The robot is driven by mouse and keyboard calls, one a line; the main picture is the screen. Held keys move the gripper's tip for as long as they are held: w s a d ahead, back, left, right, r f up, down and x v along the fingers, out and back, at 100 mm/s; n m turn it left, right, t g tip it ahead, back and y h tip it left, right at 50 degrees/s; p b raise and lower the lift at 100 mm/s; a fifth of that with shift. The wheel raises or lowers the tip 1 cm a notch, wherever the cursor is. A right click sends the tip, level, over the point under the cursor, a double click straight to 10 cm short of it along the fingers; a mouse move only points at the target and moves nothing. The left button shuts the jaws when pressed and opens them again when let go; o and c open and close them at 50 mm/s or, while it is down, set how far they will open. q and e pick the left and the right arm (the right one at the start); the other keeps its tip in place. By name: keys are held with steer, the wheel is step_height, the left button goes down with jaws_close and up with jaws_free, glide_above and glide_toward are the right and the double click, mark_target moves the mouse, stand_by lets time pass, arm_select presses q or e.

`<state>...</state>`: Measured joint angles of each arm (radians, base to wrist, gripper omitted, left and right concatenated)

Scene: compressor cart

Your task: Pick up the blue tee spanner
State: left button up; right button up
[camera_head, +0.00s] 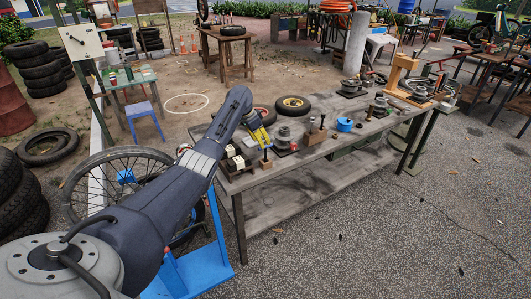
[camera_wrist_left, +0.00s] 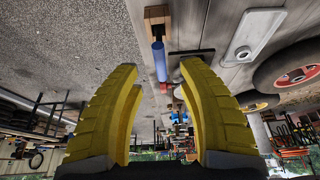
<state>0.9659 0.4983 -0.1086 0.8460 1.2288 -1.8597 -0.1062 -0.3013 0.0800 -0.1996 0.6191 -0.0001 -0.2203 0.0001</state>
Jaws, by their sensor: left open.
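My left gripper (camera_head: 261,136) is over the near left end of the workbench. In the left wrist view its two yellow fingers (camera_wrist_left: 160,68) are open and apart. A blue upright shaft, seemingly the blue tee spanner (camera_wrist_left: 161,62), shows between the fingertips, with a wooden block (camera_wrist_left: 157,17) at one end and a small red part past its other end. I see no finger clearly touching it. In the head view the blue shaft (camera_head: 265,159) stands just below the gripper; its top is hidden by the fingers. My right gripper is not in view.
The workbench (camera_head: 300,190) carries a wooden block with a dark upright tool (camera_head: 316,133), a blue round item (camera_head: 344,125), a grey metal part (camera_head: 284,138) and pale boxes (camera_head: 236,162). Tyres (camera_head: 293,105) lie behind. A spoked wheel (camera_head: 118,188) stands left of the bench.

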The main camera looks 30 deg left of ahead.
mark_target(266, 148)
arm_select(q)
steer(key=shift+x, duration=3)
steer(key=shift+o, duration=0.3)
steer(key=shift+w+d, duration=0.1)
jaws_close()
